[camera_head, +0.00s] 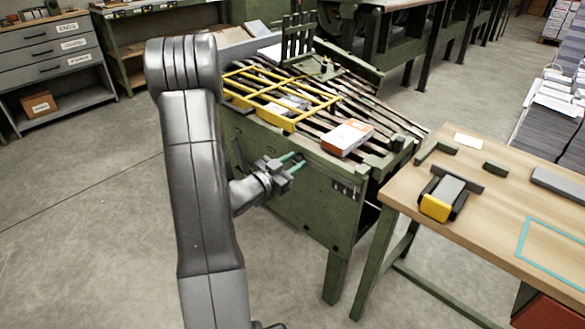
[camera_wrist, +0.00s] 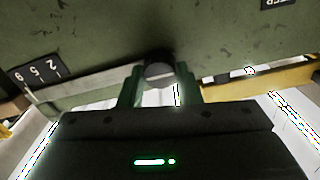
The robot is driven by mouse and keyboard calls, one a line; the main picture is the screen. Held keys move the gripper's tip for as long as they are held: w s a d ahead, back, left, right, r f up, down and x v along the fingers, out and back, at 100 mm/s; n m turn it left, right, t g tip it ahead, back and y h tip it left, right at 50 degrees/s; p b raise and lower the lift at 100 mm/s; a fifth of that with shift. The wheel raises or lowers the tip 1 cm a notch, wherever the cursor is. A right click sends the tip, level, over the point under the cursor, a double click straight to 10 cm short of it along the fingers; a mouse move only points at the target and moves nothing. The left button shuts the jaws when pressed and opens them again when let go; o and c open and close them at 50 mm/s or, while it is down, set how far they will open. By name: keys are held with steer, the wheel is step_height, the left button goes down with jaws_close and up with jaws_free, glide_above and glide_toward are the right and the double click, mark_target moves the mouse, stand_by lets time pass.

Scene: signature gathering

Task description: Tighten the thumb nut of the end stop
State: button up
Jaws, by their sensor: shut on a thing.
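My gripper (camera_head: 294,163) is at the front side of the green slatted machine (camera_head: 290,205), with its green fingers reaching toward the panel. In the wrist view, the fingers (camera_wrist: 159,86) stand on either side of a small dark round knob with a grey face, which looks like the thumb nut (camera_wrist: 159,71). The gripper is shut on it. The knob sits against the green surface, and the fingers cover its sides. In the head view the nut is too small or hidden to make out. I cannot clearly tell the end stop's body from the parts around it.
A yellow frame (camera_head: 268,112) and a white and orange box (camera_head: 347,137) lie on the machine's slats. A wooden table (camera_head: 490,225) with a yellow-ended block (camera_head: 436,208) stands to the right. A number plate (camera_wrist: 38,73) shows at left in the wrist view. Open floor lies left.

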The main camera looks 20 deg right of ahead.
steer(key=o, duration=1)
steer(key=shift+c, duration=0.2)
steer(key=p+v, duration=0.1)
steer(key=v, duration=1.3)
steer(key=shift+w+d, duration=0.1)
